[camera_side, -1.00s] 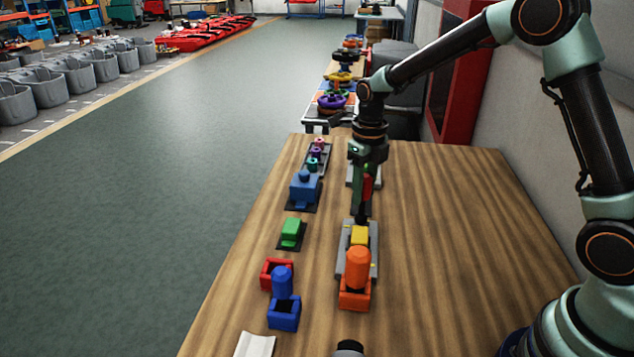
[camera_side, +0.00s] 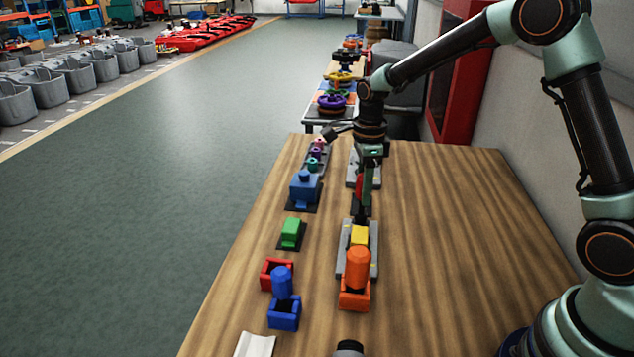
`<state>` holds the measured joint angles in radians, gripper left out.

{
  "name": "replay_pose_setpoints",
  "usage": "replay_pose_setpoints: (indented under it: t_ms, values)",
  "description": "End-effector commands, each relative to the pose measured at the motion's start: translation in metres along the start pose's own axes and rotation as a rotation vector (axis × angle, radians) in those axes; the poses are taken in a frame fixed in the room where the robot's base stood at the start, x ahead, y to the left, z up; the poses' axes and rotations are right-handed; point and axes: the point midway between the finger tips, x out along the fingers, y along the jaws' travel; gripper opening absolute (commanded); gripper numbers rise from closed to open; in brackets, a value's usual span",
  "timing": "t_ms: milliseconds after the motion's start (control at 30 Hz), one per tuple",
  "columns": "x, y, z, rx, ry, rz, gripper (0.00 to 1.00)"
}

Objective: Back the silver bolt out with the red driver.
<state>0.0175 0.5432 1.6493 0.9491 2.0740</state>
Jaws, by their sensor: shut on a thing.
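My gripper (camera_side: 368,180) points down over the middle of the table and is shut on the red driver (camera_side: 359,186). The driver is upright and partly covered by a gripper finger. Its dark lower end reaches down to the far end of a grey plate (camera_side: 345,262) that carries a yellow block (camera_side: 359,236). The silver bolt cannot be made out; the driver's tip and the yellow block may cover it. Whether the tip touches a bolt cannot be told. The red holder (camera_side: 268,283) stands at the left, empty.
An orange driver (camera_side: 358,262) stands in an orange holder (camera_side: 354,299) at the plate's near end. A blue driver (camera_side: 282,280) stands in a blue holder (camera_side: 284,319). A green block (camera_side: 291,232) and blue fixture (camera_side: 304,188) are left. The table's right side is clear.

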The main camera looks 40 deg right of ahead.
Motion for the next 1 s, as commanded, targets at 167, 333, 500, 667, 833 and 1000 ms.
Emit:
replay_pose_setpoints:
  t_ms: [167,333,500,667,833,1000]
  values:
    - [0.000,0.000,0.000,-0.004,0.000,-0.001,0.00]
    - [0.000,0.000,0.000,-0.148,0.000,-0.001,0.00]
    - [-0.001,0.000,0.000,-0.218,0.000,-0.001,0.00]
    - [-0.001,0.000,0.000,-0.124,0.000,-0.001,0.00]
    - [-0.009,-0.001,0.001,-0.114,-0.002,-0.003,0.00]
    - [-0.021,-0.001,0.001,-0.114,-0.002,-0.003,0.00]
